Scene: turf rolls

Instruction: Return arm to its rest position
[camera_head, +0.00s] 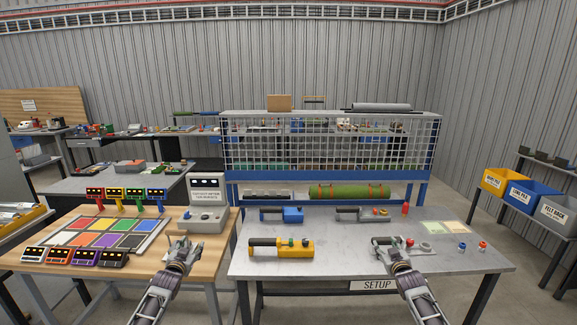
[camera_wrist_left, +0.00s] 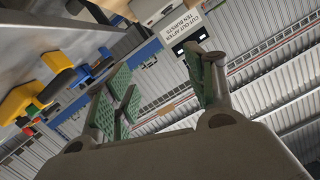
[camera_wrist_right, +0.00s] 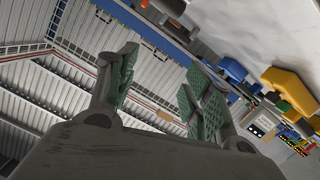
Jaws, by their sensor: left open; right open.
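My left gripper (camera_head: 181,247) is over the right part of the wooden table, in front of the grey device with a sign. In the left wrist view its green-padded fingers (camera_wrist_left: 165,95) stand apart with nothing between them. My right gripper (camera_head: 391,245) is over the right half of the grey setup table, seen against a grey tool lying there. In the right wrist view its green-padded fingers (camera_wrist_right: 160,90) are also apart and empty. Both arms reach in from the bottom edge of the head view.
The grey setup table (camera_head: 340,262) bears a yellow tool (camera_head: 281,248), a blue tool (camera_head: 283,214) and small bottles. The wooden table (camera_head: 150,272) holds a colour board and the grey sign device (camera_head: 205,207). A wire-mesh rack (camera_head: 330,142) stands behind. Labelled bins (camera_head: 532,198) are at right.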

